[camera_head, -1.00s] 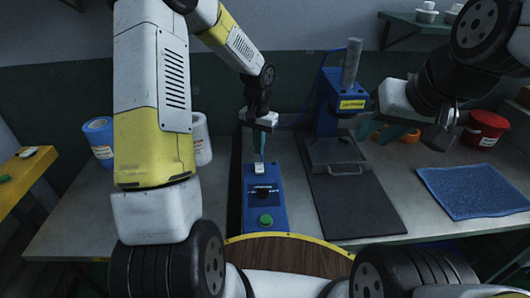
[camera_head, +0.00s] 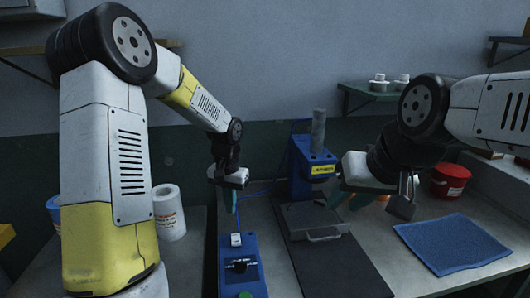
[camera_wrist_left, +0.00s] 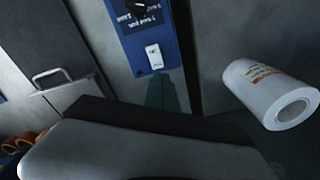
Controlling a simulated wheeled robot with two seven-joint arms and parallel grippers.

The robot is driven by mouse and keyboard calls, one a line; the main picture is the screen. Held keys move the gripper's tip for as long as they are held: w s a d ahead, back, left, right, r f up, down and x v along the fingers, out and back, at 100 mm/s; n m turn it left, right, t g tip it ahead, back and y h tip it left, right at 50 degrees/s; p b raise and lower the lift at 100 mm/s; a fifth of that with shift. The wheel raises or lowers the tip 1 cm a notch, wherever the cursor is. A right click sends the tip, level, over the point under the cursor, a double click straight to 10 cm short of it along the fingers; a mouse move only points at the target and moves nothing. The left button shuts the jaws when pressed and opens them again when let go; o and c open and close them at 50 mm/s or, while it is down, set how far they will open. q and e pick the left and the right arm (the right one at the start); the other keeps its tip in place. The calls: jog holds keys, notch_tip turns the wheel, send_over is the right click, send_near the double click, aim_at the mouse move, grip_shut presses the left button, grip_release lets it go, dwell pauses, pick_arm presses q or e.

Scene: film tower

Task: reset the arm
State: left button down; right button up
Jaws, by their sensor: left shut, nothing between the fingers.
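My left gripper (camera_head: 230,203) is shut and empty, with its teal fingertips a little above a blue control panel (camera_head: 252,279). The fingertips also show, pressed together, in the left wrist view (camera_wrist_left: 164,90). A small white switch (camera_head: 236,240) on the panel lies just below them, with a gap between; it also shows in the left wrist view (camera_wrist_left: 154,55). A dark knob (camera_head: 239,265) and a green button (camera_head: 245,295) sit nearer on the panel. My right gripper (camera_head: 347,202) hangs right of the blue press, its teal fingers apart and nothing visible between them.
A blue press (camera_head: 312,165) with a grey column stands behind a dark mat (camera_head: 335,265) and a grey plate with a handle (camera_head: 312,222). A white roll (camera_head: 169,213) stands left. A blue cloth (camera_head: 453,244) and a red tub (camera_head: 450,181) lie right. Shelf at upper right.

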pick_arm(q)
jog(key=s+a+r+n+t, duration=0.1)
jog(key=s+a+r+t, duration=0.15)
jog(key=s+r, duration=1)
jog(key=s+r+n+t+h, duration=0.1)
jog(key=s+r, duration=0.4)
jog(key=s, duration=0.5)
jog(key=shift+d+r+n+t+h, duration=0.25)
jog(key=shift+n+t+h, duration=0.25)
jog(key=shift+t, duration=0.65)
jog(key=shift+d, duration=0.15)
